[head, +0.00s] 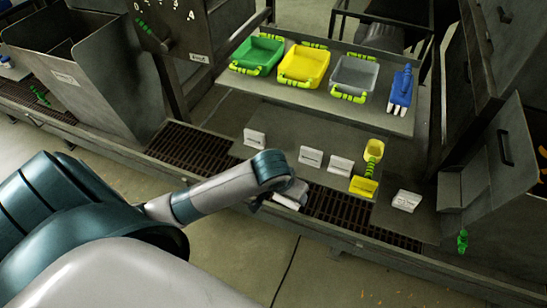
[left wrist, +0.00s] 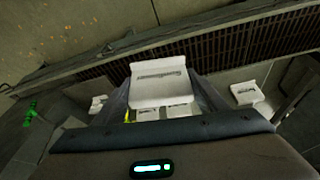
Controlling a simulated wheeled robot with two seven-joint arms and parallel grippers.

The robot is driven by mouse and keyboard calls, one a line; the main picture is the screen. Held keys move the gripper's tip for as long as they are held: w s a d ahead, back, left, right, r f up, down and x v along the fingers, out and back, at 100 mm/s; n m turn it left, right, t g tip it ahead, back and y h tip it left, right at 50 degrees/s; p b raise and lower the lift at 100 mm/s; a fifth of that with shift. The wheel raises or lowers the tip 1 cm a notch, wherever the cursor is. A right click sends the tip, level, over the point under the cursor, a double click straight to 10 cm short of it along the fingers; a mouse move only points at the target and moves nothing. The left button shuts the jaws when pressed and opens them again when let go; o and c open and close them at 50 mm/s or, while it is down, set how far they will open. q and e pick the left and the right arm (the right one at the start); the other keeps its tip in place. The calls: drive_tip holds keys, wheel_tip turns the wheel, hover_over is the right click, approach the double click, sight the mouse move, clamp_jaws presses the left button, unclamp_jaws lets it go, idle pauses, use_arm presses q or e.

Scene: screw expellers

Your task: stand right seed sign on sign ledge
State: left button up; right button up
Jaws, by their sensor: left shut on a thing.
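My left gripper (head: 284,198) is at the front edge of the machine, over the dark grating, partly hidden behind my own wrist. It is shut on a white sign (left wrist: 159,82) with a line of dark print too small to read; in the head view only part of the sign (head: 292,194) shows. In the left wrist view the sign stands between the two fingers (left wrist: 160,100). Other white signs stand on the grey lower ledge (head: 285,130): one at left (head: 255,138), two in the middle (head: 311,156) (head: 340,165), one at right (head: 406,200). My right gripper is not in view.
The upper shelf holds green (head: 257,54), yellow (head: 303,64) and grey (head: 353,76) trays and a blue tool (head: 401,87). A metal chute (head: 490,165) stands at right.

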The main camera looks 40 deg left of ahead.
use_arm(q)
drive_tip(key=s+d+r+m, duration=0.1)
drive_tip(key=s+d+r, duration=0.4)
drive_tip(key=r, duration=0.2)
drive_tip(key=shift+s+r, duration=0.15)
